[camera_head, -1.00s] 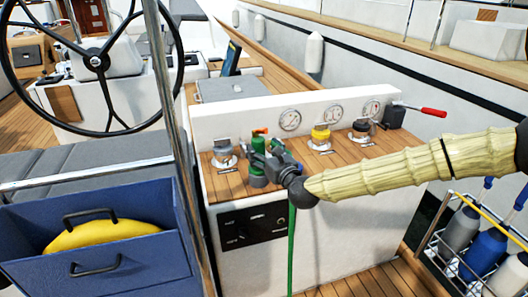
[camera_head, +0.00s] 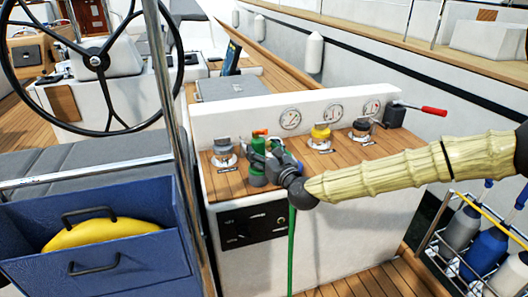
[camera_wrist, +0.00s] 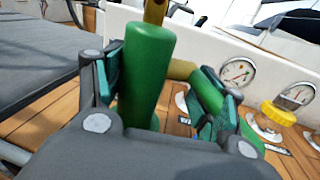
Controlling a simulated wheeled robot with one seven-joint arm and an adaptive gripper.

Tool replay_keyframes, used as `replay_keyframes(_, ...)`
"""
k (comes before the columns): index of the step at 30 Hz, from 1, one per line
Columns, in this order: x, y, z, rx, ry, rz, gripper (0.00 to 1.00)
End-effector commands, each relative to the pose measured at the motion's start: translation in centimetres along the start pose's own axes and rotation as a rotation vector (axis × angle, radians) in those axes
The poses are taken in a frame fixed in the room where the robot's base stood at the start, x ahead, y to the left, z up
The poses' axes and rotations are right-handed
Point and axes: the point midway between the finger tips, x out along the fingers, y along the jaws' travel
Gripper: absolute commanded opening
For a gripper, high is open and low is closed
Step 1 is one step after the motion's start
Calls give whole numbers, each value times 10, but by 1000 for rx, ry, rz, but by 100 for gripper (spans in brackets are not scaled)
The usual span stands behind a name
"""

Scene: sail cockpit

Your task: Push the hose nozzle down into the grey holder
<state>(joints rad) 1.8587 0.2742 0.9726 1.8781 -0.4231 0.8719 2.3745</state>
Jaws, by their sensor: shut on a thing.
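The green hose nozzle (camera_head: 258,146) stands about upright on the wooden top of the white console, with an orange-red part at its top. In the wrist view its thick green body (camera_wrist: 146,75) stands between my fingers. My gripper (camera_head: 270,165) reaches in from the right and is shut on the nozzle. A short grey-green round piece (camera_head: 258,180) shows just below the nozzle at the gripper's left. I cannot tell whether this is the grey holder or how deep the nozzle sits, as my gripper hides the join. A green hose (camera_head: 291,245) hangs down the console's front.
A grey-capped fitting (camera_head: 224,150) stands left of the nozzle. A yellow-capped fitting (camera_head: 320,135) and a dark-capped one (camera_head: 361,128) stand to the right. A red-handled lever (camera_head: 433,112) is at the far right. A steel post (camera_head: 172,120) rises left of the console.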

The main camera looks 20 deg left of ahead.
Motion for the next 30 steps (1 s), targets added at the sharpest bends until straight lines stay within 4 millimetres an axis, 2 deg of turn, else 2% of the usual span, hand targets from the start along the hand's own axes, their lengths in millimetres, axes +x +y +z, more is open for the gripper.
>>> replay_keyframes(4, 0, 0, -2, 0, -2, 0, 25)
replay_keyframes(5, 0, 0, -1, 0, -2, 0, 73)
replay_keyframes(6, 0, 0, -1, 0, -2, 0, 79)
replay_keyframes(17, -1, 0, -3, 1, 1, 0, 79)
replay_keyframes(30, -27, 0, -3, 1, 0, 0, 79)
